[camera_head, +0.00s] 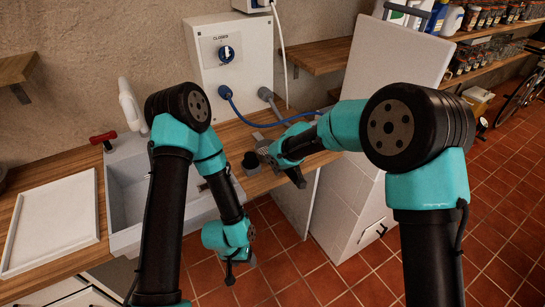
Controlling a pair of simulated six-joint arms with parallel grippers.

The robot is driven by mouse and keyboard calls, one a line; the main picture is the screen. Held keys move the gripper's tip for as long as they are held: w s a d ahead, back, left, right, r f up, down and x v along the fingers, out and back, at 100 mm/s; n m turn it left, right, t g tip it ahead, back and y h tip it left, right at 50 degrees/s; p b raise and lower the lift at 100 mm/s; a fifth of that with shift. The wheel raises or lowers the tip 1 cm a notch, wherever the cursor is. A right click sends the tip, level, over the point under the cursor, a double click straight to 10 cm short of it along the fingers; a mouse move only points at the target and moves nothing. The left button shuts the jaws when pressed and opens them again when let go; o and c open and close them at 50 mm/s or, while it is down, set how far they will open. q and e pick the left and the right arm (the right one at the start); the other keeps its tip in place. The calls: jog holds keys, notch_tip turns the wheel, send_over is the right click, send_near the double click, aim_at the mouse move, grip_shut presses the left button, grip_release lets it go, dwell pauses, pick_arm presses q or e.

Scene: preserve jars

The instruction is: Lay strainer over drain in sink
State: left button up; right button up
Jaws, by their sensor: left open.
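The white sink (124,190) is set in the wooden counter at the left. My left arm crosses in front of it, and I cannot see the drain. My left gripper (231,277) is open and empty, pointing down over the tiled floor in front of the counter, right of the sink. A small grey, mesh-like round piece (263,151), perhaps the strainer, is on the counter right of the sink, partly hidden by my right wrist. My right gripper (279,157) is beside it; its fingers are not clear enough to show whether they hold anything.
A dark cup (250,162) stands near the counter's front edge. A white tray (52,222) lies left of the sink. A red-handled tap piece (103,138) is behind the sink. A control box (230,60) with a blue cable is on the wall. A white cabinet (395,70) stands right.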

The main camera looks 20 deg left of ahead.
grip_shut()
dwell(0.3)
jog(key=shift+r, duration=0.1)
notch_tip(320, 180, up, 10)
jog(key=shift+f, duration=0.1)
dwell(0.6)
